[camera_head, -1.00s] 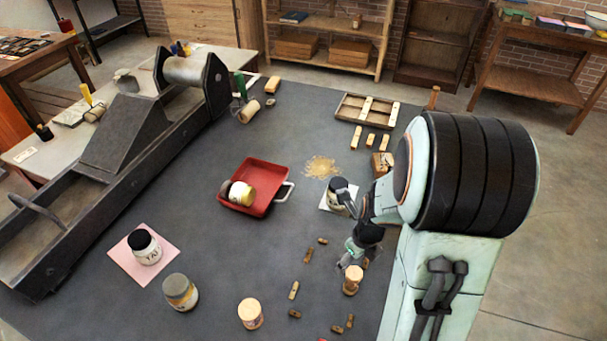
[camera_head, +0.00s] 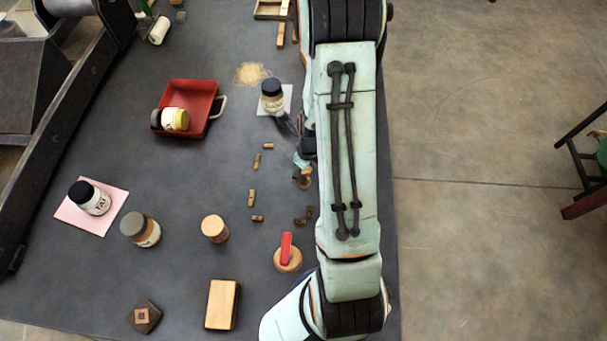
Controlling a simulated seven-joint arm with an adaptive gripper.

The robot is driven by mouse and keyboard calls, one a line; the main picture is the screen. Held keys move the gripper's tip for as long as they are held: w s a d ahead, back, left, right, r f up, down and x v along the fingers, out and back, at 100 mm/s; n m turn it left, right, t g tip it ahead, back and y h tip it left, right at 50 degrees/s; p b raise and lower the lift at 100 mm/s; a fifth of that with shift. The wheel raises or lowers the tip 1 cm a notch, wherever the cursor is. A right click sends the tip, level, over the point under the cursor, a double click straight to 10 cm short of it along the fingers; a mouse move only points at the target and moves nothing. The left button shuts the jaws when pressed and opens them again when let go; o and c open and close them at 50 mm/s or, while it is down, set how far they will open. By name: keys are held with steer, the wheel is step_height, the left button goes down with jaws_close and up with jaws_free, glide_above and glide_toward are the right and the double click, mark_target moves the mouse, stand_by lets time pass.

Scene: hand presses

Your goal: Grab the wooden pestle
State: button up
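My gripper (camera_head: 302,162) is small in the view, beside my pale arm near the table's right side. Its fingers are just above or beside a short, round, wooden-topped piece (camera_head: 305,180). I cannot tell whether they touch it or whether they are open. No pestle shape is clearly recognisable; this piece may be it, but part of it is hidden by the gripper and arm. A similar wooden-topped cylinder (camera_head: 214,228) stands apart to the left. A round wooden base with a red handle (camera_head: 287,253) stands nearer the front.
A black-lidded jar (camera_head: 272,95) stands on white paper just behind my gripper. Several small wooden pieces (camera_head: 257,160) lie to its left. A red tray (camera_head: 207,105) holds a jar. Another jar (camera_head: 92,198) stands on pink paper.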

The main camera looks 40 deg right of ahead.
jaws_close()
steer(key=shift+r, duration=0.1)
